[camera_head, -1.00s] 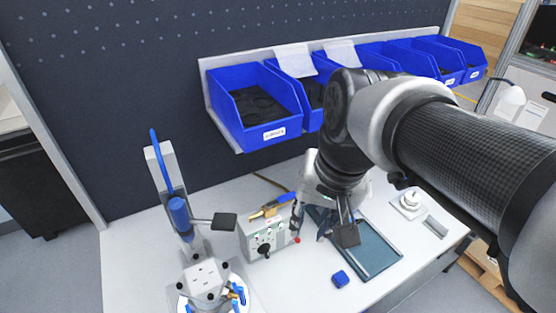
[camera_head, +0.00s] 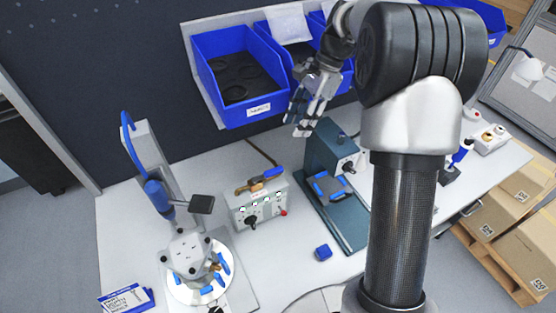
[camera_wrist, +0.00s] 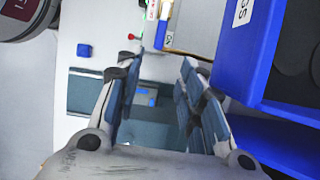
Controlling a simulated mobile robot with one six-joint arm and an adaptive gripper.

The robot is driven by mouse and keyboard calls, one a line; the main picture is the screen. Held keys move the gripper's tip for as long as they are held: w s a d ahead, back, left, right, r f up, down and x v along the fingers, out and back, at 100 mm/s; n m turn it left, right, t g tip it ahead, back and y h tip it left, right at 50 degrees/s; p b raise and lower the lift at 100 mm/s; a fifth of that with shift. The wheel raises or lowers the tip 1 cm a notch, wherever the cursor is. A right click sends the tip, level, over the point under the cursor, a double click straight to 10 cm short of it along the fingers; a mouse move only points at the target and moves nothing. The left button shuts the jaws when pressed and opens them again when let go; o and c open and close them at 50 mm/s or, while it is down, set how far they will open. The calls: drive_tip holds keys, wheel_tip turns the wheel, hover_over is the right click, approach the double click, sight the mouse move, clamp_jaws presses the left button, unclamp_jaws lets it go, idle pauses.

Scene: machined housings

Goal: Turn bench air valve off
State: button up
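A brass valve with a blue lever (camera_head: 262,180) lies on top of a grey control box (camera_head: 258,206) on the bench; I take it as the bench air valve. The lever points to the right and slightly back in the head view. The box has a black knob, small lights and a red button (camera_head: 284,212). The box's edge shows at the top of the wrist view (camera_wrist: 195,25), its valve only partly. My gripper (camera_head: 302,130) is raised in front of the blue bins, behind and right of the valve. Its fingers (camera_wrist: 160,100) are apart and empty in the wrist view.
Blue bins (camera_head: 222,80) hang along the back wall near my gripper. A lever press (camera_head: 160,190) stands left of the box. A teal fixture (camera_head: 345,225) stands right, with a blue block (camera_head: 323,252) before it. Bare bench lies between box and block.

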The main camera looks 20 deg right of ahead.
sight(276, 169)
drive_tip(key=b+x, duration=0.3)
drive_tip(key=x, duration=1.2)
drive_tip(key=shift+f, duration=0.4)
drive_tip(key=shift+c, duration=0.6)
clamp_jaws()
